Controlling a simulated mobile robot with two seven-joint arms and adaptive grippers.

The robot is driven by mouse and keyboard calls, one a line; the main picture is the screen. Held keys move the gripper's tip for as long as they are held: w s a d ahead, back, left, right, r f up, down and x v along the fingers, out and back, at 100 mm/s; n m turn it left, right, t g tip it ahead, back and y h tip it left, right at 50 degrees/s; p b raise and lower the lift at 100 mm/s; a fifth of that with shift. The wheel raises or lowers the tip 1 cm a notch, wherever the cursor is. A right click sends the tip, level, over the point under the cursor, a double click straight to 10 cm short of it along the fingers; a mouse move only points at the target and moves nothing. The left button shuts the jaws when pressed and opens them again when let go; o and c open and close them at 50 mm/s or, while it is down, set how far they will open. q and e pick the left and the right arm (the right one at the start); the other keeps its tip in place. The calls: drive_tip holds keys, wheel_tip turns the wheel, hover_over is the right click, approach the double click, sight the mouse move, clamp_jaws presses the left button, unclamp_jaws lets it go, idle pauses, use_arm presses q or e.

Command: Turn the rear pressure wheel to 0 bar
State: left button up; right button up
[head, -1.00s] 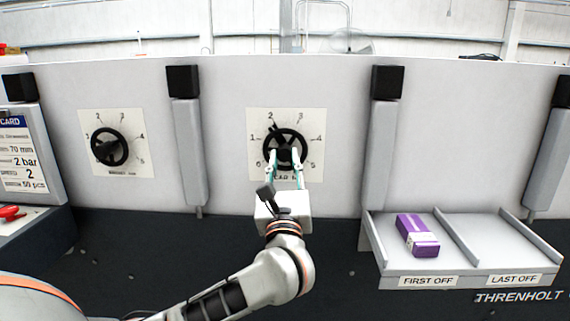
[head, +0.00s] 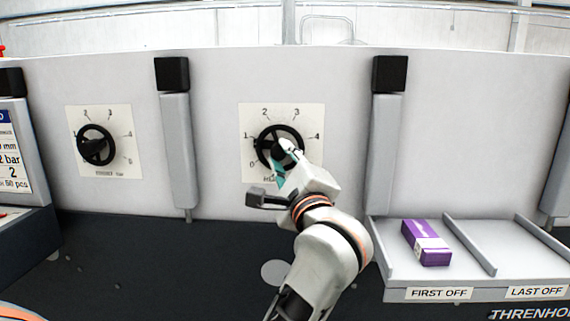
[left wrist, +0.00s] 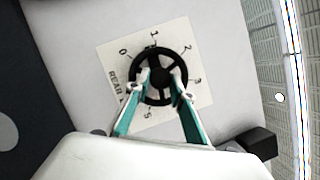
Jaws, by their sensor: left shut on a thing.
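The rear pressure wheel (head: 264,150) is a black spoked handwheel on a white dial plate (head: 312,112) with a numbered scale, on the pale machine panel. My left gripper (head: 284,160) is shut on the wheel's middle part and looks rolled over, its body to the lower right. In the left wrist view, its two teal fingers (left wrist: 163,78) reach inside the black rim of the wheel (left wrist: 161,51). The plate's lettering there begins "REAR". I cannot make out clearly which number the wheel's pointer marks. My right gripper is not in view.
A second black wheel (head: 95,146) on a similar plate is at the left. Grey posts with black caps (head: 172,73) stand beside the dials. A purple carton (head: 427,242) lies in the "FIRST OFF" side of a tray (head: 398,278) at the right.

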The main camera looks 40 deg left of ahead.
use_arm(q)
drive_tip(key=n+g+b, duration=0.1)
drive_tip(key=n, duration=0.2)
drive_tip(key=shift+d+n+h, duration=0.1)
drive_tip(key=shift+n+h, duration=0.2)
drive_tip(key=shift+n, duration=0.1)
drive_tip(key=n+g, duration=0.1)
drive_tip(key=n, duration=0.2)
drive_tip(key=shift+r+h+b, duration=0.2)
drive_tip(key=shift+h+b, duration=0.2)
drive_tip(key=shift+n+g, duration=0.3)
drive_tip(key=shift+n, duration=0.1)
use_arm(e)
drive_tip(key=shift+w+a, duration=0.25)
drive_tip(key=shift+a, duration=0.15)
use_arm(q)
drive_tip(key=shift+r, duration=0.1)
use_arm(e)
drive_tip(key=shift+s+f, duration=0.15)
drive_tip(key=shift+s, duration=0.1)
use_arm(q)
drive_tip(key=o, duration=1.1)
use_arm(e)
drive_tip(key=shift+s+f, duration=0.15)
